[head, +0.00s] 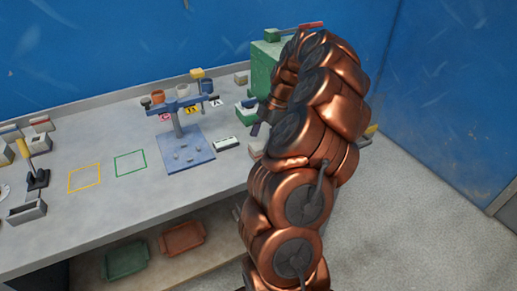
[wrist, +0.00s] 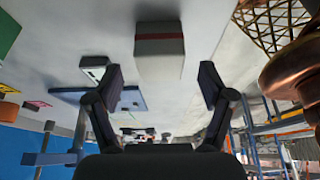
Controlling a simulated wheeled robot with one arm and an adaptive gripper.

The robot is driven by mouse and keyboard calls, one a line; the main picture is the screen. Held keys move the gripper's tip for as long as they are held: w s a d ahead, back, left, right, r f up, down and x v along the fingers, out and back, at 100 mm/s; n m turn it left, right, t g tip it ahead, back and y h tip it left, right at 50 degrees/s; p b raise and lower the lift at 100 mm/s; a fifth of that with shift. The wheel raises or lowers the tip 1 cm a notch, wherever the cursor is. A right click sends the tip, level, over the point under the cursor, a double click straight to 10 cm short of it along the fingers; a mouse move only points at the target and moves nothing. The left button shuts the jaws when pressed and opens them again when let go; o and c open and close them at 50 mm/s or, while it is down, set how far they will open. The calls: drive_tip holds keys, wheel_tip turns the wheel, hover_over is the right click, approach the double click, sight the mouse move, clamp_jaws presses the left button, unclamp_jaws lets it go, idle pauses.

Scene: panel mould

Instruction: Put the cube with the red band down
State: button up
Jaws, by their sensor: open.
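The cube with the red band (wrist: 160,60) is pale grey with a red stripe. In the wrist view it sits against the grey table surface, between the tips of my gripper (wrist: 160,78), with a gap on either side. My gripper is open and neither finger appears to touch the cube. In the head view my arm hides most of this area; a dark part of my gripper (head: 258,124) shows by the table's right end. A pale block (head: 256,149) shows below it, partly hidden; I cannot tell if it is the same cube.
Yellow (head: 84,178) and green (head: 130,163) outlines on the table are empty. A green box (head: 264,62) stands behind.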

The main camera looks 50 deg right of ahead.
drive_tip(key=shift+p+x, duration=0.3)
drive_tip(key=shift+x, duration=1)
drive_tip(key=shift+a, duration=0.1)
drive_tip(key=shift+c, duration=0.2)
drive_tip(key=shift+r, duration=0.1)
drive_tip(key=c, duration=1.4)
